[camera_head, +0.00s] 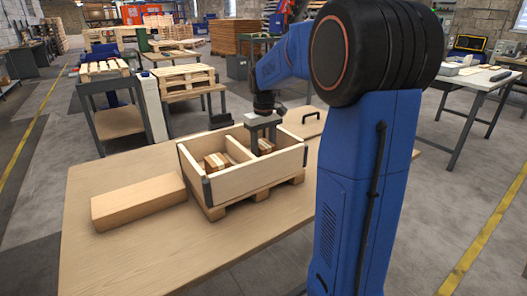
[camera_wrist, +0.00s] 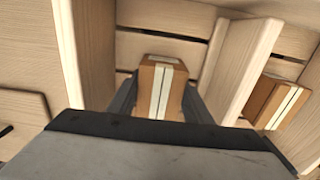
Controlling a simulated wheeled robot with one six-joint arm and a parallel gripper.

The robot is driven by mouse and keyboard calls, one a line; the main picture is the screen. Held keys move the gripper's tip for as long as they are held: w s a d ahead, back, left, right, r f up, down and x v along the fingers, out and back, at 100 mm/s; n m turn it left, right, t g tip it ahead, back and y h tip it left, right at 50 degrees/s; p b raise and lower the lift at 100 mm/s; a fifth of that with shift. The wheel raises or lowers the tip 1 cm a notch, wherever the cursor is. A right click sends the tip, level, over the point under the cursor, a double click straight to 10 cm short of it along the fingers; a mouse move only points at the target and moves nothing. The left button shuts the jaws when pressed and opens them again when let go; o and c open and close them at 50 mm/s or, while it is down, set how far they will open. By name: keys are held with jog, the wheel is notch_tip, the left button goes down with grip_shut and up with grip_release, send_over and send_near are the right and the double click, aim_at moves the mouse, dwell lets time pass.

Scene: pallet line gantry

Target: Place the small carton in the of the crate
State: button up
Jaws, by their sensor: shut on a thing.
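The wooden crate (camera_head: 255,178) stands on the table and a divider (camera_head: 238,149) splits it into two compartments. My gripper (camera_head: 263,139) reaches down into the right compartment in the head view. It is shut on a small brown carton (camera_head: 265,147) with pale tape. In the wrist view the held carton (camera_wrist: 158,88) sits between the two dark fingers, inside the crate walls. I cannot tell whether it touches the crate floor. A second similar carton (camera_head: 216,161) lies in the left compartment; it also shows past the divider in the wrist view (camera_wrist: 276,102).
A long cardboard box (camera_head: 138,203) lies on the table (camera_head: 165,248) left of the crate. A wooden panel with a black handle (camera_head: 302,121) lies behind the crate at right. The front of the table is clear. Another table (camera_head: 115,125) stands behind.

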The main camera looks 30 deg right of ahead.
aim_at(264, 144)
jog(key=o, duration=1.3)
jog(key=shift+f, duration=0.1)
notch_tip(264, 144, up, 12)
jog(key=shift+r, duration=0.15)
